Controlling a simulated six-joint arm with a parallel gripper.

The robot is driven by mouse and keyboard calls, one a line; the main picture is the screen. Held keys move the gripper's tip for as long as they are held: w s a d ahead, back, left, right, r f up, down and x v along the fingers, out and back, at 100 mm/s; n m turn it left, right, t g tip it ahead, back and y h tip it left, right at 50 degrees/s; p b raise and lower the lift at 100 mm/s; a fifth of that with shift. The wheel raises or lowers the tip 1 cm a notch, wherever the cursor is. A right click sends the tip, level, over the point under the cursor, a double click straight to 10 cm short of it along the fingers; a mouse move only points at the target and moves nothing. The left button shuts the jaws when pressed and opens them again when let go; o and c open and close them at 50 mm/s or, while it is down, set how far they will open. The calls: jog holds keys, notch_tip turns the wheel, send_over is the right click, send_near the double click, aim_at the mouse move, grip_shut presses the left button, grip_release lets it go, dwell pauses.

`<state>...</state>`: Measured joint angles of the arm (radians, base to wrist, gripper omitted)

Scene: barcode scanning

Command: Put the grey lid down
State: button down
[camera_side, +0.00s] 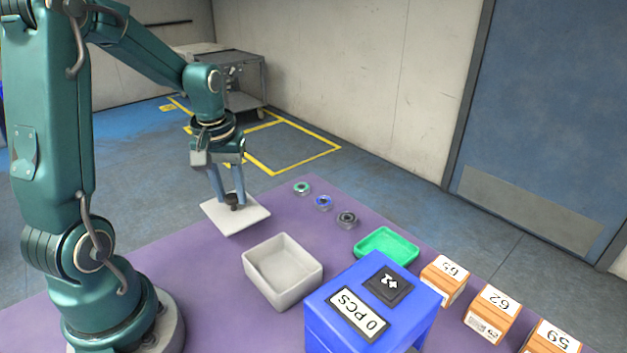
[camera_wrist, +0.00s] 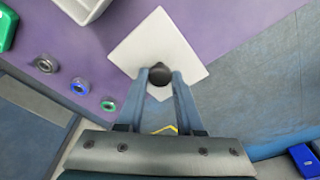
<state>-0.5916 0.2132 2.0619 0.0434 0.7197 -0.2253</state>
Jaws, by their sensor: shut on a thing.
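The grey lid (camera_side: 250,216) is a flat, pale square plate with a dark round knob. My gripper (camera_side: 234,200) is shut on the knob, with the fingers pointing down. In the wrist view my gripper (camera_wrist: 160,82) has a finger on each side of the knob, and the lid (camera_wrist: 172,38) spreads out behind it. The lid is over the far left edge region of the purple table (camera_side: 165,262); I cannot tell whether it touches the surface. The open grey box (camera_side: 293,291) stands in front and to the right of the lid, with nothing visible inside.
Three small rings, green (camera_side: 302,188), blue (camera_side: 324,203) and dark grey (camera_side: 347,219), lie right of the lid. A green tray (camera_side: 388,247), a blue scanner box (camera_side: 372,307) and several numbered orange boxes (camera_side: 493,313) stand farther right. The table left of the grey box is clear.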

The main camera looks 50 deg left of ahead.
aim_at(232, 205)
jog(key=shift+f, duration=2.45)
jog(key=shift+f, duration=0.15)
jog(key=c, duration=0.5)
grip_release()
jog(key=shift+c, duration=0.2)
notch_tip(232, 205, up, 11)
jog(key=s+d, duration=0.1)
jog(key=s+d+r+m+t, duration=0.1)
jog(key=s+d+m+t, duration=0.1)
jog(key=d, duration=0.5)
jog(key=s+d+r+m+t+h, duration=0.1)
jog(key=s+d+m+t, duration=0.1)
jog(key=s+d+m, duration=0.3)
jog(key=d+m, duration=0.2)
jog(key=d, duration=0.1)
jog(key=shift+r, duration=0.35)
